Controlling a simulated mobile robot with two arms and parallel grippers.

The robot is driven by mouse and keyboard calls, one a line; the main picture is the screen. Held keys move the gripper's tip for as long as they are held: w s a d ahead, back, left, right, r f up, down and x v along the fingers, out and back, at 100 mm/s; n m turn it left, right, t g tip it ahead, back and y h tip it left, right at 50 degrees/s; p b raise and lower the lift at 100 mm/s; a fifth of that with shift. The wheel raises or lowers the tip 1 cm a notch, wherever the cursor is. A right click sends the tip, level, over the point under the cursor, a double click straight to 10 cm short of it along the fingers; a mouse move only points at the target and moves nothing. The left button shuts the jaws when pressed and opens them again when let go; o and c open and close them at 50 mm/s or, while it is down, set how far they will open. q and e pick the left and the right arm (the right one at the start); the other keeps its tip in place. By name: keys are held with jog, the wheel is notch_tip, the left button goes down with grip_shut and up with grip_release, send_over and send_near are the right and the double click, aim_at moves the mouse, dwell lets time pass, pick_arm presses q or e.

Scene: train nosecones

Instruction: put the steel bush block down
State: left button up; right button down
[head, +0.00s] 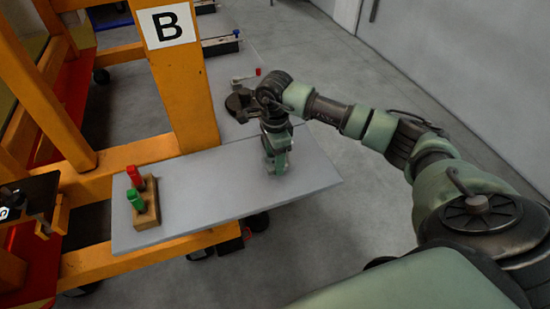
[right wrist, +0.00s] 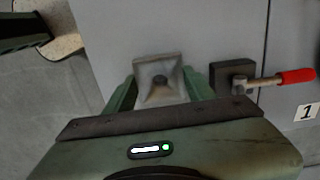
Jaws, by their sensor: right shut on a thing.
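The steel bush block (right wrist: 172,66) is a pale grey square block with a dark round spot in its middle. In the right wrist view it sits between the two green fingers of my right gripper (right wrist: 160,84), which is shut on it. In the head view my right gripper (head: 276,168) points down at the right part of the grey tabletop (head: 215,190); the block is not clearly seen there. I cannot tell whether the block touches the surface. My left gripper is not in view.
A dark block with a red-handled lever (right wrist: 295,76) lies just right of the steel block, near a label "1" (right wrist: 306,112). A wooden block (head: 147,214) with red and green pieces stands at the tabletop's left. An orange post (head: 185,95) marked B rises behind. The tabletop's middle is clear.

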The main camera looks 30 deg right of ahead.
jog(key=shift+f, duration=0.55)
jog(key=shift+f+b, duration=0.3)
jog(key=shift+b, duration=0.05)
jog(key=shift+s+f+b, duration=0.15)
jog(key=shift+f+b, duration=0.15)
jog(key=shift+b, duration=0.05)
jog(key=c, duration=0.5)
grip_release()
jog(key=shift+s, duration=0.15)
